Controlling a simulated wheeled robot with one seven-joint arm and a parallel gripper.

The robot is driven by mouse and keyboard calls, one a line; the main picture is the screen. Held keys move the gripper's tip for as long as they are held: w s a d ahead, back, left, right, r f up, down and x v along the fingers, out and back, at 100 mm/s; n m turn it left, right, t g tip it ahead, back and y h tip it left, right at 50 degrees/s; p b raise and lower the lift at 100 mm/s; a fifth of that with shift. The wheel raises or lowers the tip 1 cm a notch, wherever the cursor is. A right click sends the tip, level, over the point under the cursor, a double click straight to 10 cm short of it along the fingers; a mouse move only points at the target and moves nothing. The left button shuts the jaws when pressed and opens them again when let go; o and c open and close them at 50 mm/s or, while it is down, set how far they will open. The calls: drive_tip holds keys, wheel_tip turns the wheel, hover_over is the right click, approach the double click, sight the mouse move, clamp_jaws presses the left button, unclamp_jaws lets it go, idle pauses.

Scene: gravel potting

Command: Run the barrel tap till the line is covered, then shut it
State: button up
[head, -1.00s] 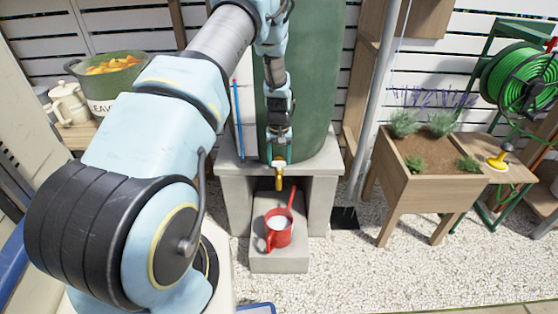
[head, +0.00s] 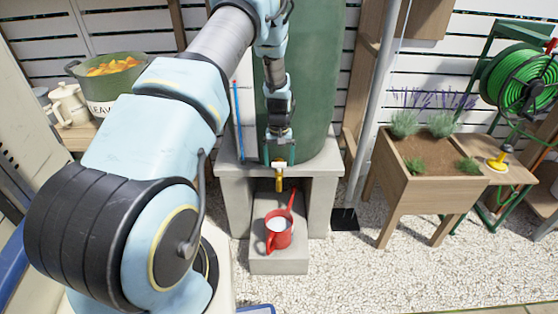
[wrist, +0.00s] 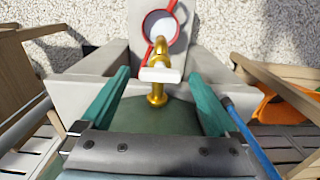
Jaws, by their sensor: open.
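The green barrel (head: 318,80) stands on a concrete stand. Its brass tap (head: 280,183) points out over a red can (head: 279,238) on the low step. In the wrist view the tap (wrist: 157,92) has a pale handle (wrist: 160,75) lying crosswise. My gripper (wrist: 159,76) is open, with one teal finger on each side of the handle and a gap to both. It also shows just above the tap in the head view (head: 279,152). The can's inside looks pale in the wrist view (wrist: 160,25). I cannot make out a line, the water level or a stream.
The concrete stand (head: 328,165) has legs on both sides of the can. A blue rod (head: 238,120) stands upright left of the barrel. A wooden planter (head: 440,187) and a green hose reel (head: 520,80) are at right. Gravel in front is clear.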

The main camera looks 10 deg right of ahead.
sight(279, 163)
wheel_tip(279, 163, up, 11)
drive_tip(key=b, duration=0.1)
idle(0.3)
drive_tip(key=shift+f, duration=0.1)
idle(0.7)
